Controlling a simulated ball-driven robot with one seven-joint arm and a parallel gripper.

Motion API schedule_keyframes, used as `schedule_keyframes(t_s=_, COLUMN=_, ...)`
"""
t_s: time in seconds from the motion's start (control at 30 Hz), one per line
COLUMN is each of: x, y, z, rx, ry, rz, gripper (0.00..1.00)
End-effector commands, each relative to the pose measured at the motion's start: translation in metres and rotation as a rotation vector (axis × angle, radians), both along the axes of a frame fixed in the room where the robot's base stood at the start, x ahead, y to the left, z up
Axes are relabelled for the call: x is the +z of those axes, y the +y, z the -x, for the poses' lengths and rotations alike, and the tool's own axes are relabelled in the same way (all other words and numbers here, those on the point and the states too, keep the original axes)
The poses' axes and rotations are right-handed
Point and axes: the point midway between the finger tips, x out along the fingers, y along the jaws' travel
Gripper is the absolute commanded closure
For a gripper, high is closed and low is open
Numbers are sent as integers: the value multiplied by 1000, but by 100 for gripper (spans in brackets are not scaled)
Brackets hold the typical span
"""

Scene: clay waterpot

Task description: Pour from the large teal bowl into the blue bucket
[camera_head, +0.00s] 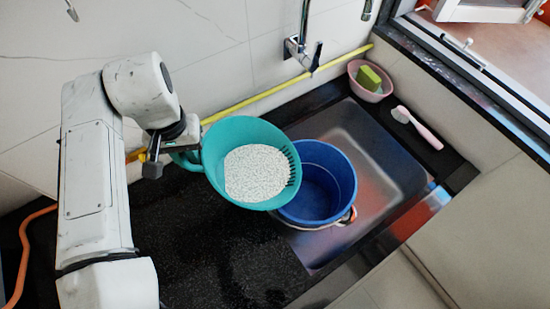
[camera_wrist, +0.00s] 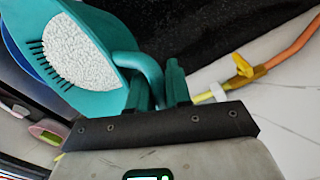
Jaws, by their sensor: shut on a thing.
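The large teal bowl (camera_head: 215,145) is full of small white grains (camera_head: 257,173) on its right side, by a slotted section of the rim. My gripper (camera_head: 180,146) is shut on the bowl's handle at its left. The bowl is tilted toward the right and held above the counter. The blue bucket (camera_head: 335,178) stands in the sink, right of the bowl, and the bowl overlaps its left edge from above. The visible bucket inside looks empty. In the wrist view, the bowl (camera_wrist: 105,20), its grains (camera_wrist: 80,52) and handle show between my fingers (camera_wrist: 160,88).
The sink (camera_head: 375,150) is set in a black counter (camera_head: 215,250). A faucet (camera_head: 300,45) is on the wall behind. A pink basin with a green sponge (camera_head: 369,78) and a pink brush (camera_head: 418,127) lie at right. A yellow hose (camera_head: 262,95) runs along the wall.

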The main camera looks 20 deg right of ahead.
Motion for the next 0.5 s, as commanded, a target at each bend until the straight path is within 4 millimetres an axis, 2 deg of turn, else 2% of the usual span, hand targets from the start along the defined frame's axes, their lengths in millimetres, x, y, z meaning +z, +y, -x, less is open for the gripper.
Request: schedule_keyframes(t_s=0.5, x=13, y=-15, z=3, rx=-2, ry=-10, rz=-72, gripper=100)
